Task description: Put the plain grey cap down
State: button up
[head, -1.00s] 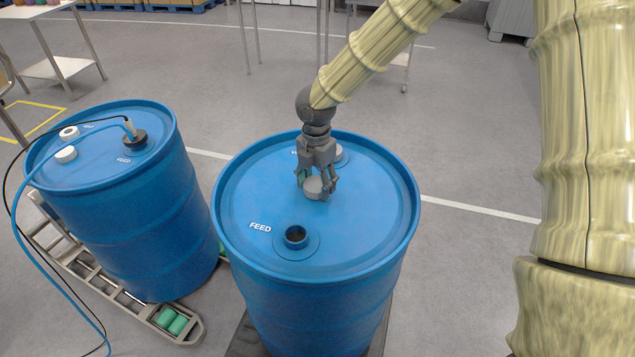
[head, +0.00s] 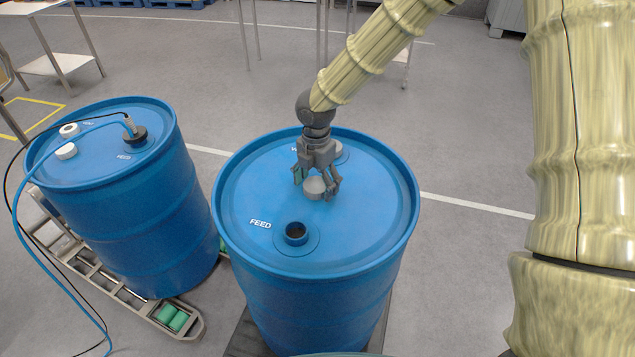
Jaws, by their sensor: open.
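The plain grey cap (head: 314,188) rests on the lid of the near blue drum (head: 262,200), behind the open feed hole (head: 296,233). My gripper (head: 316,187) is over the cap, pointing down, with its fingers spread open on either side of it. A small gap shows between the fingers and the cap. Another grey cap (head: 338,149) sits at the back of the same lid, partly hidden behind my gripper. The lettering beside it is mostly covered.
A second blue drum (head: 140,215) stands at left, with a hose fitting (head: 133,134) and two white caps on top. A blue hose (head: 25,165) and a black cable hang down beside it. A roller conveyor (head: 105,280) runs below. The near lid's front and right are clear.

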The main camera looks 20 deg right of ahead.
aim_at(317, 184)
notch_tip(317, 184, up, 12)
jog(key=b, duration=0.1)
jog(key=shift+r, duration=0.15)
dwell(0.4)
dwell(0.3)
